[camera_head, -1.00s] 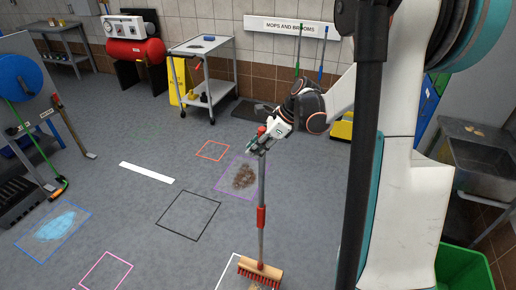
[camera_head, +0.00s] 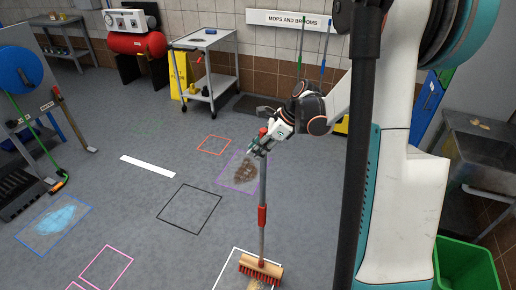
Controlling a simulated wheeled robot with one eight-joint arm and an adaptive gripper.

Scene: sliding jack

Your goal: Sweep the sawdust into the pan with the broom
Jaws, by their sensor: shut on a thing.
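My gripper (camera_head: 258,143) is shut on the upper part of the broom's handle. The broom (camera_head: 262,215) stands nearly upright, with a grey and red handle and a wide wooden head (camera_head: 261,267) with red bristles low in the view. The head is over a white-outlined square (camera_head: 229,261) on the floor. A little tan sawdust (camera_head: 254,284) shows just in front of the bristles, mostly cut off by the bottom edge. I cannot make out the pan.
A brown pile (camera_head: 244,171) lies in a purple square and a blue pile (camera_head: 54,216) in a blue square. A trolley (camera_head: 207,75) stands at the back, a green bin (camera_head: 466,265) at the lower right. The middle floor is clear.

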